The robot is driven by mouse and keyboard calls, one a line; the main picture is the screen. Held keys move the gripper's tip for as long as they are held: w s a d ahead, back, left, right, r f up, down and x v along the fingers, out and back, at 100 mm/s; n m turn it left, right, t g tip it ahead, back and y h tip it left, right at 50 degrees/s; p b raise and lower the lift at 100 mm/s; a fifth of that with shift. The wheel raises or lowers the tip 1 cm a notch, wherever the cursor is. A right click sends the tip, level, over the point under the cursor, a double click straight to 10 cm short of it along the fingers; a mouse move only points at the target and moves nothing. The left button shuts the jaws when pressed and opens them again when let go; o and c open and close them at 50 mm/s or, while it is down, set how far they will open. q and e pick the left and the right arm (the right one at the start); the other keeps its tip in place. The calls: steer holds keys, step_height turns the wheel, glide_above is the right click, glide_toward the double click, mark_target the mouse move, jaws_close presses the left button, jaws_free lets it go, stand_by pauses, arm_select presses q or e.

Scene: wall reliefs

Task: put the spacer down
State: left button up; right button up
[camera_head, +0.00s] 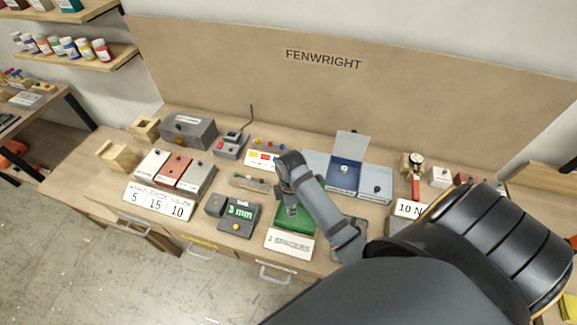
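My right arm reaches in from the lower right, and its gripper (291,207) points down over a green tray (303,222) with a white front label (289,244) reading "2 SPACERS". The fingertips are small and dark against the green, so I cannot tell whether they are open or shut, or whether they touch the tray. No spacer can be made out for certain; one may be hidden at the fingertips. My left gripper is out of view.
Left of the tray stands a device with a "3 mm" display (239,212). An open blue box (344,174) is behind the tray, and a dial gauge (416,161) at the right. Drawer handles (276,274) line the front.

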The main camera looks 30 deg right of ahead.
steer(key=shift+w+f, duration=0.2)
steer(key=shift+f, duration=0.1)
steer(key=shift+w+f, duration=0.15)
steer(key=shift+f, duration=0.1)
step_height(320, 180, down, 3)
steer(key=shift+w+f+p, duration=0.1)
steer(key=shift+w+p, duration=0.05)
steer(key=shift+p, duration=0.75)
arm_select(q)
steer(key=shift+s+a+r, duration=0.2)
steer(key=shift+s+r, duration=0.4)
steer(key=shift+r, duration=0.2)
arm_select(e)
steer(key=shift+f, duration=0.15)
steer(key=o, duration=0.7)
steer(key=shift+o, duration=0.2)
